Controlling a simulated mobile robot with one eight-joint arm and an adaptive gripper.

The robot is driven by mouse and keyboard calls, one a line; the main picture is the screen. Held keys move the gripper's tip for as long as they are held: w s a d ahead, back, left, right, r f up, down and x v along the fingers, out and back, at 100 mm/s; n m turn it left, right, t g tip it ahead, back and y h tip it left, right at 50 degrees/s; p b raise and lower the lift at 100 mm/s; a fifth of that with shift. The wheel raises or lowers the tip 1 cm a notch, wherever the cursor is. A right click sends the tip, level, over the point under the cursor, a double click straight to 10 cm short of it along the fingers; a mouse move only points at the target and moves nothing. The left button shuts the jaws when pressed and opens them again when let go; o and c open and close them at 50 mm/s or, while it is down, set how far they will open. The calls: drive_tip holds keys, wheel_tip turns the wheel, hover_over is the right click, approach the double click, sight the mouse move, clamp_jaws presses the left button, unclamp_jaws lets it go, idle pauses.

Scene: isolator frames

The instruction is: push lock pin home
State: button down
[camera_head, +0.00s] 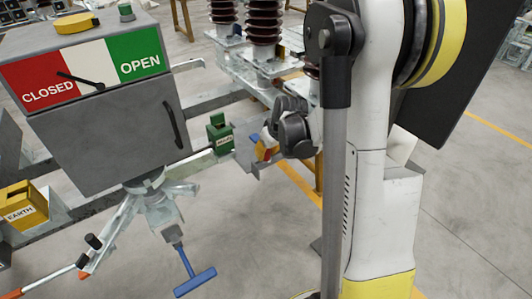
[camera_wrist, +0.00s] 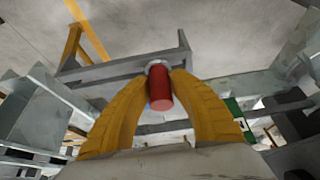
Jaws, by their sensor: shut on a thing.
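A red cylindrical knob (camera_wrist: 160,92), which looks like the lock pin's handle, sits between the two yellow fingers of my gripper (camera_wrist: 161,82) in the wrist view. The fingers are shut on it from both sides. A pale metal collar shows at its far end, against a grey bracket (camera_wrist: 110,74). How deep the pin sits is hidden. In the head view my gripper (camera_head: 264,147) is at the bracket right of the green box, and only a bit of red shows between its fingers.
A grey cabinet (camera_head: 105,135) with a CLOSED/OPEN plate stands at left. A green labelled block (camera_head: 220,134) is close left of my gripper. A yellow EARTH block (camera_head: 22,206), a blue T-handle (camera_head: 195,282) and brown insulators (camera_head: 264,22) are around the frame.

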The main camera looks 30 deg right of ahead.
drive_tip(key=shift+r, duration=0.1)
idle(0.5)
drive_tip(key=shift+r+p, duration=2.4)
drive_tip(key=shift+r, duration=0.8)
